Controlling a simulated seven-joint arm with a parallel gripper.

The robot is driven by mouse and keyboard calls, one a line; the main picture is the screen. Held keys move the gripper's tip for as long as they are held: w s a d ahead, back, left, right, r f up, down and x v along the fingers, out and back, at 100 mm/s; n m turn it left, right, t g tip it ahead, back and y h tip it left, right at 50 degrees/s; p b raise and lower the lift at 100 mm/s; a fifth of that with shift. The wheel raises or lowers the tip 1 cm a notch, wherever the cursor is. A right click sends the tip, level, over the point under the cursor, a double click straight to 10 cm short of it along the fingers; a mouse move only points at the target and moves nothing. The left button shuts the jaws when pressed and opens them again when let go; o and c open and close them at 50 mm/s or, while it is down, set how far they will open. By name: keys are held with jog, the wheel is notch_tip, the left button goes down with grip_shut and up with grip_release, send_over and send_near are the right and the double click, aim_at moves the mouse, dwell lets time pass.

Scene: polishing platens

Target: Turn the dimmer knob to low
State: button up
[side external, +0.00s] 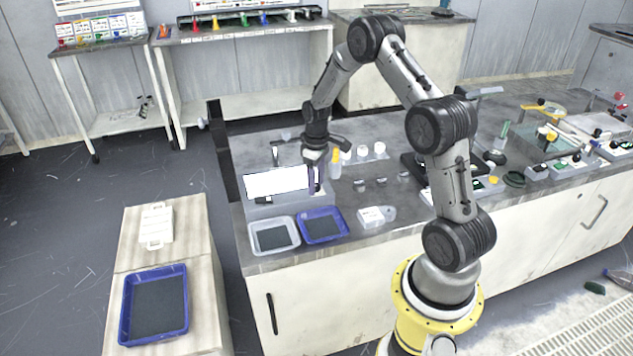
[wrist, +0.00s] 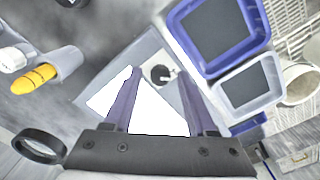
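The light box shows a bright white lit panel (side external: 276,181) on the bench in the side view. In the wrist view its lit panel (wrist: 155,112) lies behind my fingers, with a grey frame around it. My gripper (side external: 315,187) points down at the right end of the light box. Its two purple fingers are apart with nothing held between them; contact with the knob cannot be told.
A white tray (side external: 251,242) and a blue tray (side external: 343,227) with dark inserts stand at the bench's front edge. A yellow-tipped bottle (side external: 335,165) and white jars stand behind and right of my gripper. A white lidded container (side external: 371,217) sits right of the trays.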

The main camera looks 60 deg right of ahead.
dwell(0.3)
notch_tip(320, 180, up, 14)
jog(key=shift+f, duration=0.15)
dwell(0.4)
jog(key=shift+a, duration=0.1)
